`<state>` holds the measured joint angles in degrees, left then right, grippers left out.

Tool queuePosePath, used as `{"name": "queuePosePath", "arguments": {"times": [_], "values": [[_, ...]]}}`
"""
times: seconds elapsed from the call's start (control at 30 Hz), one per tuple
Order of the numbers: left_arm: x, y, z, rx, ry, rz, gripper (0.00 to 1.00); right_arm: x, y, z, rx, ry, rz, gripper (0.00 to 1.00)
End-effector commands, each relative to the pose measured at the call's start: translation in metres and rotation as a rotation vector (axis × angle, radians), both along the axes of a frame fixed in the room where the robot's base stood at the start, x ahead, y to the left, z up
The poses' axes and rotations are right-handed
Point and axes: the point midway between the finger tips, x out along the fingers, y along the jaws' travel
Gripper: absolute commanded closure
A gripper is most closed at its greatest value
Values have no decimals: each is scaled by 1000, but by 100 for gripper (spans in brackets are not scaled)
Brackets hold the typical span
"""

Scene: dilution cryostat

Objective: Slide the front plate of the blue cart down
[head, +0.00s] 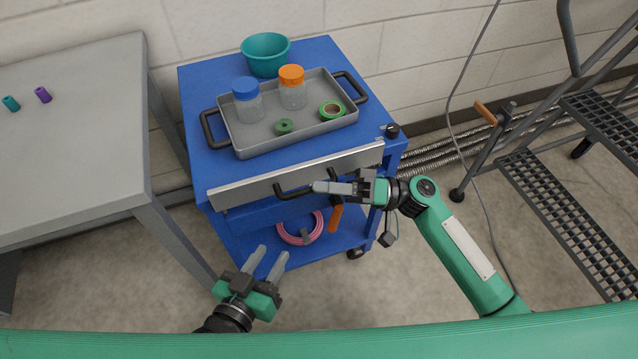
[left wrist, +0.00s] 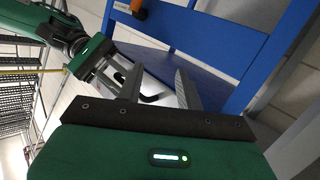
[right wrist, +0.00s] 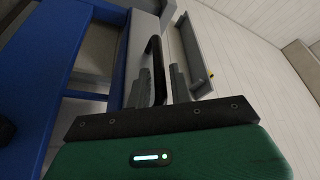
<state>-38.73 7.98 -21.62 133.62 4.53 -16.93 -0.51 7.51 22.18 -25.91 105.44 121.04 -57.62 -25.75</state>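The front plate (head: 240,190) is a silver strip across the front of the blue cart (head: 195,110), just below its top. A black bar handle (head: 285,192) stands out from it. My right gripper (head: 318,187) is at the handle's right part. In the right wrist view the handle (right wrist: 154,48) runs between its two fingers, with a gap beside one finger; contact is unclear. My left gripper (head: 271,253) is open and empty, below and in front of the plate. In the left wrist view, part of the plate shows beyond its spread fingers (left wrist: 160,78).
On the cart top are a grey tray (head: 245,150) with jars and tape rolls, and a teal bowl (head: 265,55). The lower shelf holds a pink coil (head: 300,230). A grey table (head: 70,140) stands left, metal steps (head: 565,205) right. Floor in front is clear.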

Motion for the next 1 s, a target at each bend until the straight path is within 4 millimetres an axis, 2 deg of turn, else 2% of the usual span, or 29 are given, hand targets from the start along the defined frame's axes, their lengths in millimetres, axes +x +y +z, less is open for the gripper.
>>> {"name": "queuePosePath", "arguments": {"times": [0.13, 0.43, 0.47, 0.57, 0.87, 1.0], "values": [[-1, -1, -3, 4, 14, -4, 64, 0, 11, 2, -1, 0, -1, 78], [-3, -1, -5, 7, 25, -6, 64, 0, 14, 2, -1, 1, 0, 78], [-3, -1, -5, 6, 24, -5, 64, 0, 14, 2, -1, 1, 0, 80], [-3, -1, -5, 6, 23, -6, 64, 0, 14, 2, -1, 1, 0, 100], [-3, -1, -4, 2, 11, -4, 64, 0, 13, 0, -1, 1, 0, 100], [14, 5, 23, -31, -133, 26, 64, 0, 13, -7, 0, 1, -1, 100]]}}
